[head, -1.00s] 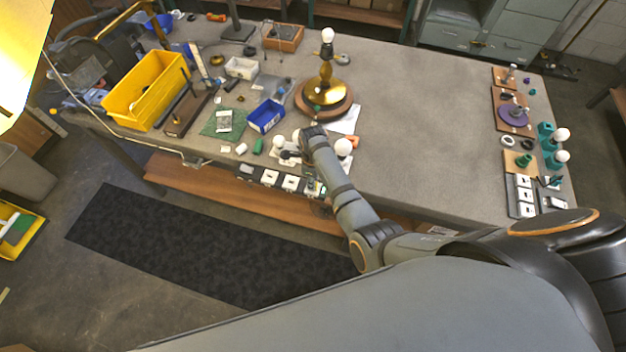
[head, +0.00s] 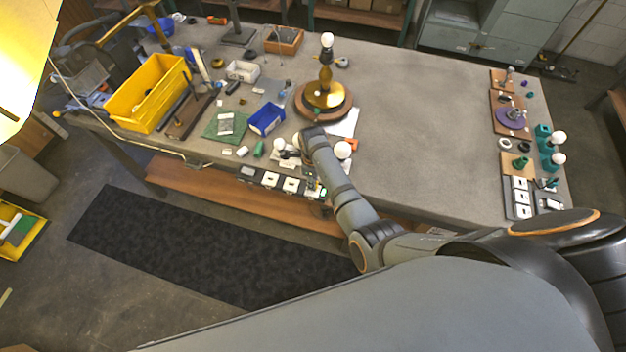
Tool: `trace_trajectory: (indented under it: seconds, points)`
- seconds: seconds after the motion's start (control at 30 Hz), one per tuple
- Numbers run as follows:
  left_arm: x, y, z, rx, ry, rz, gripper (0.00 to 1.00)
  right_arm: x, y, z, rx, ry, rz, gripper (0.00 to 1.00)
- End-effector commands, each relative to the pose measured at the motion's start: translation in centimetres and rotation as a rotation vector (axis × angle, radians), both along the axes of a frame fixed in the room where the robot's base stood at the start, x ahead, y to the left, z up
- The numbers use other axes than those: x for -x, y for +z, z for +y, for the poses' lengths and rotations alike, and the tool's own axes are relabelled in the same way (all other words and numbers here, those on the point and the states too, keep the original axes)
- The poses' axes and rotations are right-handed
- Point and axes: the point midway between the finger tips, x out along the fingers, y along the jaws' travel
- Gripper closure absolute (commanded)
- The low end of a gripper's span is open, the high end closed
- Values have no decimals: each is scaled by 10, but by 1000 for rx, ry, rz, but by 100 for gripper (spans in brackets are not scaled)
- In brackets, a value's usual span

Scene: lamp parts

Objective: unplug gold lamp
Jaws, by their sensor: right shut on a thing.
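The gold lamp (head: 324,93) stands upright on a round wooden base near the back middle of the grey workbench, with a white bulb (head: 327,40) on top. My right arm comes in from the lower right and reaches over the bench's front edge. My right gripper (head: 314,186) is low at the right end of an outlet strip (head: 269,179) on the front edge, partly hidden by my wrist. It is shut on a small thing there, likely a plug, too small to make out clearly. The lamp's cord cannot be traced. My left gripper is not in view.
A blue bin (head: 267,118), a yellow bin (head: 150,95) and small parts crowd the left half. A white bulb (head: 343,149) is close to my right wrist. Boards with lamp parts, including a purple disc (head: 511,118), line the right end. The middle right of the bench is clear.

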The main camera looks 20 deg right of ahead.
Motion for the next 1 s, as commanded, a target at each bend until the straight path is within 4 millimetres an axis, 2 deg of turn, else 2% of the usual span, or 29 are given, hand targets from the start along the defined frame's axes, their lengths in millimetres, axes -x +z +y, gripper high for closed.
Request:
trace_trajectory:
  seconds: [0.03, 0.27, 0.6, 1.0]
  points:
    - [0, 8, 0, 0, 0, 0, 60, 0, 8, 0, 0, 0, 0, 100]
    - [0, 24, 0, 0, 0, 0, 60, 0, 23, 0, 0, 0, 0, 100]
    - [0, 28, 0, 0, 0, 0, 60, 0, 42, 0, 1, 0, -1, 100]
    - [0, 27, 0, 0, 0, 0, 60, 0, 43, 0, 0, 0, 0, 100]
